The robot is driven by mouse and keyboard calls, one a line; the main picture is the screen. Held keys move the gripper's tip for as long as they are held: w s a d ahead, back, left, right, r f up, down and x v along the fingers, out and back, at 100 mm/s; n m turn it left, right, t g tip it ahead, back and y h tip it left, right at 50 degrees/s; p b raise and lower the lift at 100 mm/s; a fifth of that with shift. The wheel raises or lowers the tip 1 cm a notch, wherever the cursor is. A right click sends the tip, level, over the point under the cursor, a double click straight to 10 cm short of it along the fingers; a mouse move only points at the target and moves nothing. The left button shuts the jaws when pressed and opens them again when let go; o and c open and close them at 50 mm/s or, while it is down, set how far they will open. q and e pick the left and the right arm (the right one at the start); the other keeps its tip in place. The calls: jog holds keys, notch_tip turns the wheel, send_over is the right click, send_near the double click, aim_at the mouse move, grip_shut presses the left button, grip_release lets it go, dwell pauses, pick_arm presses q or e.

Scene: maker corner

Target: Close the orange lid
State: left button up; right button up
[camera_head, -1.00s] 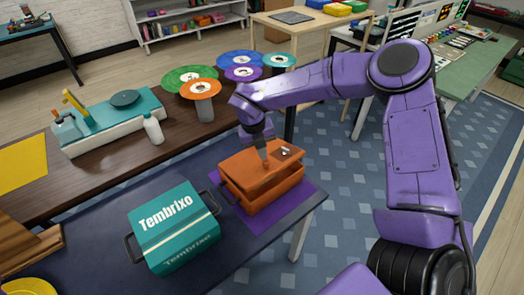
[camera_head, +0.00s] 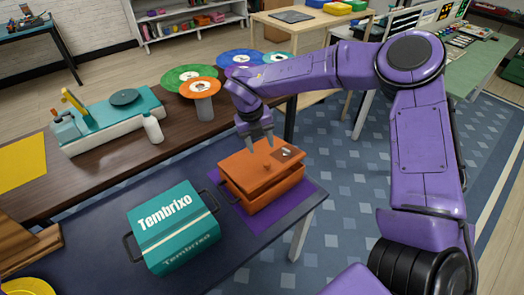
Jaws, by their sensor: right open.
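The orange box (camera_head: 275,200) stands on a purple mat (camera_head: 304,196) at the right end of the dark table. My right gripper (camera_head: 261,142) is just above the back part of the lid, pointing down, open and empty. Its fingertips look slightly clear of the lid. My left gripper is not in view.
A teal Tembrixo box (camera_head: 175,235) with black handles stands left of the orange box.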

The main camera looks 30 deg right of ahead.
notch_tip(320, 180, up, 7)
jog(key=a, duration=0.1)
jog(key=shift+w+a+b, duration=0.2)
jog(key=shift+b, duration=0.15)
jog(key=shift+s+f, duration=0.1)
jog(key=shift+f, duration=0.1)
